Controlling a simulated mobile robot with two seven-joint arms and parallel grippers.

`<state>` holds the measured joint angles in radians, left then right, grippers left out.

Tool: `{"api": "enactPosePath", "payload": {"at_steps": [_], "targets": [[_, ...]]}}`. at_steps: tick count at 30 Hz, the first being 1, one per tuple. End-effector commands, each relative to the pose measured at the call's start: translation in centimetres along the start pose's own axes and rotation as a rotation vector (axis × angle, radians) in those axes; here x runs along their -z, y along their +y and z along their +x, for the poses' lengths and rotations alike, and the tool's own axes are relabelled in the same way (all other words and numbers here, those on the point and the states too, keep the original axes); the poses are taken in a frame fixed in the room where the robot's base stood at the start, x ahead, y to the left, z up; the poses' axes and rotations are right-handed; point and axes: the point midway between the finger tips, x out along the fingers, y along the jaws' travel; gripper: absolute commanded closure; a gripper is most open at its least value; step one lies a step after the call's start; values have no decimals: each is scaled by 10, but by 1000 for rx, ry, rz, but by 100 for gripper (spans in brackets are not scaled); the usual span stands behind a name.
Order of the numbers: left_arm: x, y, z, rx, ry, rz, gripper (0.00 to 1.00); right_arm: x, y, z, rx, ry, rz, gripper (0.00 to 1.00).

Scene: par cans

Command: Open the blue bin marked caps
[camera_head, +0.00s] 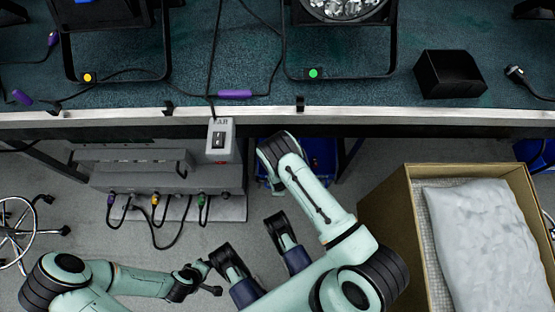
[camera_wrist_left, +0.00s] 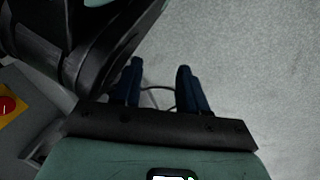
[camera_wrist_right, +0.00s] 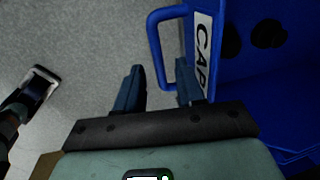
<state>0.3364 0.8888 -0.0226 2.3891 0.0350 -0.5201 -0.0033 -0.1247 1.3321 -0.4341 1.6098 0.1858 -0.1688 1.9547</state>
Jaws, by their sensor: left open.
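The blue bin marked caps (camera_wrist_right: 232,75) is in the right wrist view, with a white label (camera_wrist_right: 201,50) reading "CAP", its end hidden. Dark round caps (camera_wrist_right: 268,33) show inside it, so its inside is partly exposed. Its blue loop handle (camera_wrist_right: 155,40) stands out to the left. My right gripper (camera_wrist_right: 158,68) is open, its fingers on either side of the handle bar; I cannot tell whether they touch it. In the head view the blue bin (camera_head: 325,150) is under the table, partly behind my right arm. My left gripper (camera_wrist_left: 160,66) is open and empty above the floor.
The table edge (camera_head: 120,121) overhangs the bin. A grey PAR switch box (camera_head: 220,155) and a cabled grey unit (camera_head: 165,180) are left of it. A cardboard box (camera_head: 387,210) with a white bag (camera_head: 490,240) stands right. A wheeled stool (camera_head: 22,225) is far left.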

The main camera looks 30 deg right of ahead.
Motion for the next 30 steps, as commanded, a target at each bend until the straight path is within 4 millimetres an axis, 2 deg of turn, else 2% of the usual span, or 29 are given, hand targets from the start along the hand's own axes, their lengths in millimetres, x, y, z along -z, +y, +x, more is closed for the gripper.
{"api": "enactPosePath", "payload": {"at_steps": [3, 11, 12, 14, 15, 21, 23, 30], "targets": [[-4, -3, 3, 6, -12, -4, 57, 0, 0, 6, 0, 0, 0, 62], [-4, -3, 2, 6, -14, -5, 57, 0, 0, 6, 0, 0, 0, 62], [-4, -3, 2, 6, -14, -5, 57, 0, 0, 6, 0, 0, 0, 75], [-4, -3, 2, 6, -14, -5, 57, 0, 0, 5, 0, 0, 0, 94], [-4, -3, 2, 6, -14, -5, 57, 0, 0, 5, 0, 0, 0, 100], [-3, -2, 1, 5, -11, -4, 57, 0, 2, 5, -1, -1, -1, 100], [0, 0, -2, 0, 0, -1, 57, -1, 9, 4, -3, -1, -1, 100], [32, 28, -31, -51, 113, 29, 57, -2, 61, -7, -7, -2, 0, 100]]}}
